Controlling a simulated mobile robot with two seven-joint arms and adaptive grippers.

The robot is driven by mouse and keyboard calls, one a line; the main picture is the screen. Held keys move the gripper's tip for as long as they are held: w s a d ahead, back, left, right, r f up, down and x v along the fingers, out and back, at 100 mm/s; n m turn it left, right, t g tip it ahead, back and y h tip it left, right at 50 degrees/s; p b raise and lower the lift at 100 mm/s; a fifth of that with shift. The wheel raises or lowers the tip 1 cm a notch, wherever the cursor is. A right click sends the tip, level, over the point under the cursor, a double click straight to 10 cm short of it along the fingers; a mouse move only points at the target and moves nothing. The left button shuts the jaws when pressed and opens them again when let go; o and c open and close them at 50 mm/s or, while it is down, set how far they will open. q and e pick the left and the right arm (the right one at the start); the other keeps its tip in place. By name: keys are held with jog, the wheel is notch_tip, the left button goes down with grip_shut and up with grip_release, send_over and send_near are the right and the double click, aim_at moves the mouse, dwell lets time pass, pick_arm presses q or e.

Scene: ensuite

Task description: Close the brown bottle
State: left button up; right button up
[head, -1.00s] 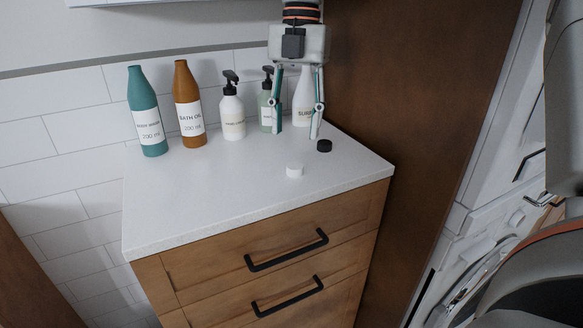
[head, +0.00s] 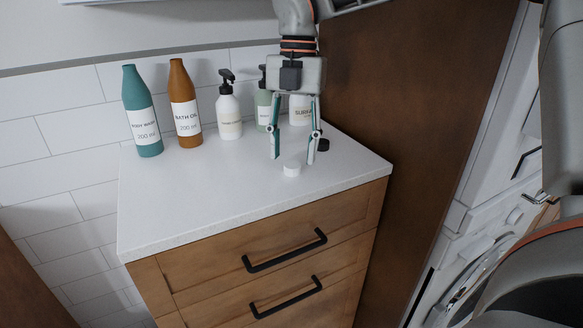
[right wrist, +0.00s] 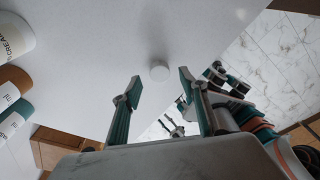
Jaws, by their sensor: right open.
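The brown bottle (head: 186,110), labelled BATH OIL, stands upright at the back left of the white counter. Its narrow neck ends in a plain brown top. In the right wrist view its side shows at the left edge (right wrist: 12,82). My left gripper is not clearly identifiable.
A teal bottle (head: 142,115) stands left of the brown one. A white pump bottle (head: 229,115), a green pump bottle (head: 263,112) and a white bottle (head: 299,112) stand to the right, the last two partly hidden by my gripper. The counter's front left is clear.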

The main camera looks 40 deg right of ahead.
aim_at(293, 164)
notch_tip(293, 164, down, 2)
jog(key=shift+a+f, duration=0.1)
jog(key=shift+f, duration=0.1)
jog(key=c, duration=0.8)
jog(key=shift+r, duration=0.55)
pick_arm(q)
jog(key=shift+s+a+f+y+p, duration=0.15)
jog(key=shift+s+a+f+p, duration=0.1)
jog(key=shift+a+p, duration=0.3)
jog(key=shift+s+a+f+y+p, duration=0.15)
jog(key=shift+s+a+f+p, duration=0.1)
jog(key=shift+a+p, duration=0.25)
pick_arm(e)
notch_tip(293, 164, up, 17)
jog(key=shift+f, duration=0.1)
pick_arm(q)
jog(key=shift+w, duration=0.1)
